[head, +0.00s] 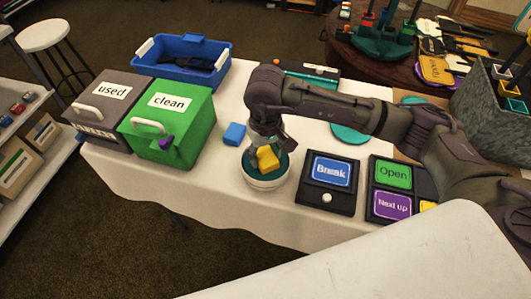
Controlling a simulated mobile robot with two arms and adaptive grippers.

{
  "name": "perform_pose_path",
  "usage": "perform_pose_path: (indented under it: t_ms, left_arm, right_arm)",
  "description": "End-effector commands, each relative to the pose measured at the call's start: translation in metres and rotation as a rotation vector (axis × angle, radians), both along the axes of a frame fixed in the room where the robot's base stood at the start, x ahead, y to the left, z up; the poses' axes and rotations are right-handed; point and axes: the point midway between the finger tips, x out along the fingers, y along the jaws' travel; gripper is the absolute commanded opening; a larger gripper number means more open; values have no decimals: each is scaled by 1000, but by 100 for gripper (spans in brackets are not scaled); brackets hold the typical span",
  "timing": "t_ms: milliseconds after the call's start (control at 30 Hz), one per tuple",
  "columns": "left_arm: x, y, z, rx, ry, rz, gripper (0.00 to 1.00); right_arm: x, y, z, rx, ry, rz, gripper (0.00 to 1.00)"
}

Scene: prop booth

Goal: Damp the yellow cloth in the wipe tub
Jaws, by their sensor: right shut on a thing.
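The yellow cloth (268,158) is a small folded block at the mouth of the wipe tub (264,183), a round white tub with a dark teal inside. My right gripper (264,146) points down over the tub and is shut on the yellow cloth. The cloth appears within the tub's rim; whether it touches the bottom is hidden. A blue cloth-like block (234,134) lies on the white table just left of the tub. My left gripper is not in view.
A green "clean" box (190,124) and a grey "used" box (92,116) stand at the left. A blue crate (163,68) is behind them. A "Break" sign (331,172) and an "Open" sign (394,174) lie right of the tub. A white surface (400,262) fills the front right.

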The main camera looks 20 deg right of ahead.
Motion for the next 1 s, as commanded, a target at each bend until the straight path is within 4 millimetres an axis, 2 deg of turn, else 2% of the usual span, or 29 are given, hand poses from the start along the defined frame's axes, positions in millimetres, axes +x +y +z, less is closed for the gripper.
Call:
perform_pose_path:
  t_ms: [1000]
  left_arm:
    - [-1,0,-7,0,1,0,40]
  right_arm:
    - [-2,0,-4,-3,7,1,23]
